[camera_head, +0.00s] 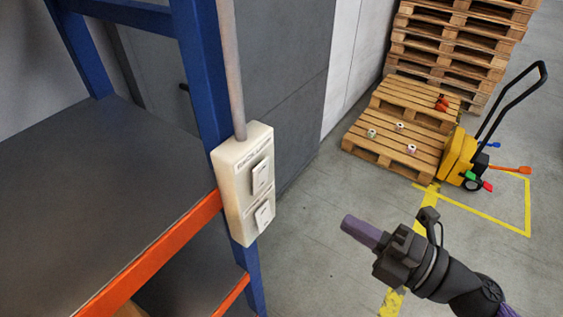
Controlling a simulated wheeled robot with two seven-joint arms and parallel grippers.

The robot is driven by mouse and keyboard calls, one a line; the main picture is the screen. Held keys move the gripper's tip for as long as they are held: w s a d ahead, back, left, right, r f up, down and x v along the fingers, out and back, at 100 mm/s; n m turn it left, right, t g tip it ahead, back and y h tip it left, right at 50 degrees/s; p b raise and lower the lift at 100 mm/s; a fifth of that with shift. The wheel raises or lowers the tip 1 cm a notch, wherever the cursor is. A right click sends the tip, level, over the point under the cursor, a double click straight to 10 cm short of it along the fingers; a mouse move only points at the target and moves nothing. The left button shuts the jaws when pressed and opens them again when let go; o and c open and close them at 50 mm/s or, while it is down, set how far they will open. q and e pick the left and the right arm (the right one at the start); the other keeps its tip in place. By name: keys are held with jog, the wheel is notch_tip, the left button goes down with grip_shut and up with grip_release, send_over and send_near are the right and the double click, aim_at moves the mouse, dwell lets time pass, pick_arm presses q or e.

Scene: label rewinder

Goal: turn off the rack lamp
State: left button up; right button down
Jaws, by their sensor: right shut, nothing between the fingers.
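A cream switch box (235,205) is fixed to the front of the rack's blue upright, with a grey conduit (231,70) running up from its top. It carries an upper rocker switch (260,176) and a lower rocker switch (264,215), each under a label too small to read surely. The lamp itself is not clearly in view. My right gripper (358,231) is shut and empty, to the right of the box and apart from it, with its fingertips pointing left. My left gripper is not in view.
The rack's dark shelf (100,190) with an orange beam (160,255) fills the left. Wooden pallets (400,145) stand at the back, with small rolls on one. A yellow pallet jack (459,155) stands beside them. Bare floor (325,200) lies between box and gripper.

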aim_at(262, 169)
jog(key=p+x, duration=0.5)
jog(key=x, duration=0.7)
jog(key=shift+w+a+r, duration=0.1)
jog(key=shift+w+a, duration=0.5)
jog(key=shift+a, duration=0.15)
jog(key=shift+w+a+r+p, duration=0.1)
jog(key=shift+w+a+p, duration=0.1)
jog(key=shift+p, duration=0.1)
jog(key=shift+s, duration=0.1)
jog(key=shift+d, duration=0.15)
